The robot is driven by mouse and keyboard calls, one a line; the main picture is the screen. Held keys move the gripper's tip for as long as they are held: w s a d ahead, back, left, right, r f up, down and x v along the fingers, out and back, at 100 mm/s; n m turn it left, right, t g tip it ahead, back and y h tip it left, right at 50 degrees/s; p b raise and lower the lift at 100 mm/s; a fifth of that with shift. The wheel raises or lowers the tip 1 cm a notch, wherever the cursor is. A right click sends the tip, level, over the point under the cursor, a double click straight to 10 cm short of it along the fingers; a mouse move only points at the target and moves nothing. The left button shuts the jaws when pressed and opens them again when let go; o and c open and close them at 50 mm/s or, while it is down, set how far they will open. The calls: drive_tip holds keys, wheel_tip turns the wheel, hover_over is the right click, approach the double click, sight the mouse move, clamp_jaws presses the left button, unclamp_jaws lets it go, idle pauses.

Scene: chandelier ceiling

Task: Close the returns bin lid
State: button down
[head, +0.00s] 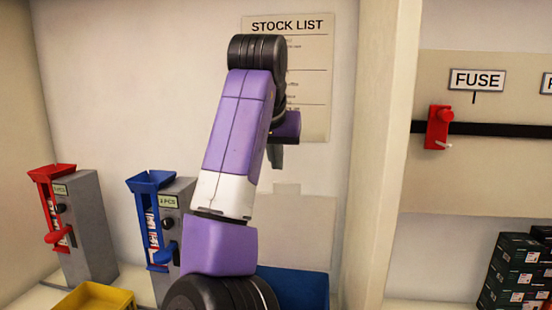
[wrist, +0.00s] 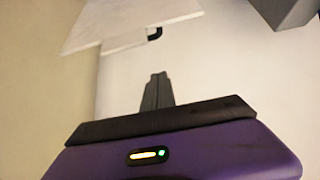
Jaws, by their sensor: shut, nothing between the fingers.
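A blue bin (head: 305,285) stands low behind my arm in the head view, and much of it is hidden. A pale panel (head: 308,235) rises upright behind it against the wall; it looks like the raised lid, though I cannot be sure. My gripper (head: 276,158) hangs from the arm above the panel, in front of the wall, with its fingers together and empty. The fingers also show shut in the wrist view (wrist: 156,85). A white panel (wrist: 130,22) with a small black loop (wrist: 155,34) lies beyond the fingertips there, apart from them.
A red-topped dispenser (head: 75,220) and a blue-topped dispenser (head: 165,225) stand on the left, with a yellow tray (head: 95,298) in front. A pillar (head: 375,150) rises to the right. Stacked dark boxes (head: 520,270) stand at the far right. A stock list (head: 310,60) hangs behind my arm.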

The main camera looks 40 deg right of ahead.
sight(276, 186)
drive_tip(key=x, duration=0.6)
drive_tip(key=shift+w+f, duration=0.1)
drive_tip(key=shift+f, duration=0.2)
drive_tip(key=shift+s+a+f, duration=0.25)
drive_tip(key=shift+s+a, duration=0.3)
drive_tip(key=shift+a, duration=0.2)
drive_tip(key=shift+s+a+f, duration=0.2)
drive_tip(key=shift+s+a, duration=0.35)
drive_tip(key=shift+a, duration=0.15)
